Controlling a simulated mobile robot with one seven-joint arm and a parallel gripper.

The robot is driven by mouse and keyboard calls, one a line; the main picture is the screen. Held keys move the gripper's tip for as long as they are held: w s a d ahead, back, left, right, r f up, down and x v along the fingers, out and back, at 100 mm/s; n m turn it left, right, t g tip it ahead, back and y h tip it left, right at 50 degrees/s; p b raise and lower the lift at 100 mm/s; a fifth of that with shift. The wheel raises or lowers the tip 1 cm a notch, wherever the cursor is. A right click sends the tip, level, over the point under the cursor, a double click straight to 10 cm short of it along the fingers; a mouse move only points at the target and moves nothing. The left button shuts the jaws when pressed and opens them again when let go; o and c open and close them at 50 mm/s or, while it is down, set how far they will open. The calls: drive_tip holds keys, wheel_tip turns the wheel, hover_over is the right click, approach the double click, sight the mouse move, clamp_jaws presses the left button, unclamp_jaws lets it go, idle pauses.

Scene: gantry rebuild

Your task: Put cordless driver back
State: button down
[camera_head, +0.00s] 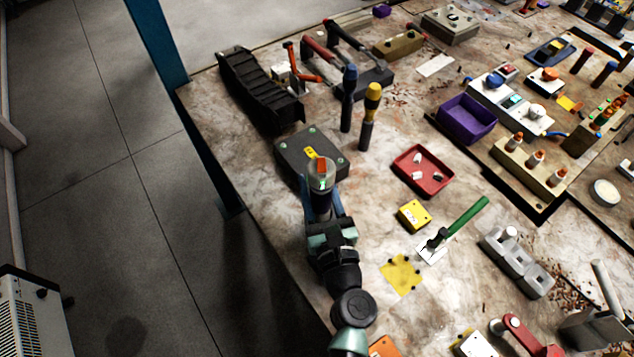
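My gripper (322,200) reaches in from the bottom, over the left edge of the bench. Its two blue fingers stand on either side of a dark body, which I take to be the cordless driver (321,174). The driver's upper end looks pale and rounded, with an orange-red part and a small green spot. It overlaps the front of a dark grey block (290,150) with a yellow label and corner screws. I cannot tell whether the driver touches the block or is above it. The driver's lower part is hidden by my gripper.
Blue-handled (349,84) and yellow-handled (373,92) tools stand upright just right of the block. A ribbed black rack (262,88) lies behind it. A red tray (423,170) and a yellow box (414,215) are to the right. The bench's left edge is close.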

drive_tip(key=shift+f+b, duration=0.85)
drive_tip(key=shift+b, duration=0.1)
idle(0.5)
drive_tip(key=shift+c, duration=1.6)
unclamp_jaws()
drive_tip(key=shift+f, duration=0.2)
drive_tip(key=shift+b+v, duration=1.1)
drive_tip(key=shift+v, duration=5.4)
drive_tip(key=shift+r, duration=0.1)
